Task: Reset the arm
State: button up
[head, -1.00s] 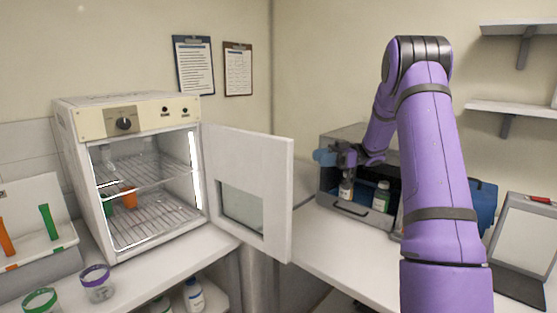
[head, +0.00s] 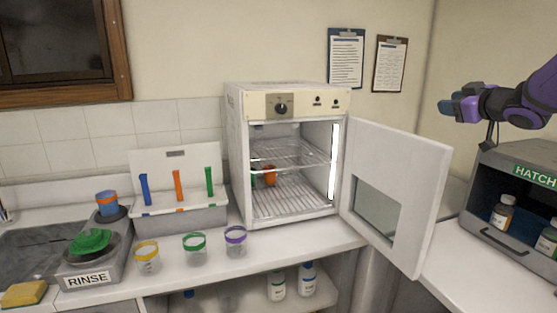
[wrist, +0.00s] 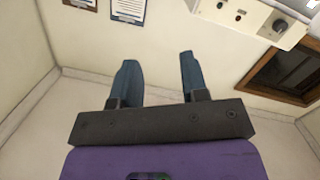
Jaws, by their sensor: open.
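My gripper (head: 452,106) is at the right of the head view, raised in the air above and in front of the hatch box (head: 510,165). It is empty.
The oven (head: 290,105) stands left of my gripper, its door (head: 400,165) swung open toward the hatch box. Bottles (head: 502,212) stand inside the hatch box. Jars (head: 147,256), a rack (head: 180,222) and a rinse station (head: 88,275) line the left counter. Air around my gripper is clear.

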jog(key=s+a+r+m+g+h, duration=0.1)
jog(key=s+a+m+g+h, duration=0.2)
jog(key=s+m+h, duration=0.7)
jog(key=s+a+f+g+y, duration=0.2)
jog(key=s+a+f, duration=0.1)
jog(key=s, duration=0.6)
jog(key=s+a+f+n+g+y, duration=0.1)
jog(key=s+a+f+g+y, duration=0.1)
jog(key=s, duration=0.7)
jog(key=s+a+f+n+g+y, duration=0.1)
jog(key=s+a+f+g+y, duration=0.1)
jog(key=s+a+f, duration=0.3)
jog(key=s+g, duration=0.1)
jog(key=s, duration=0.3)
jog(key=shift+s+a+f+g, duration=0.2)
jog(key=shift+f+g, duration=0.1)
jog(key=shift+g, duration=0.1)
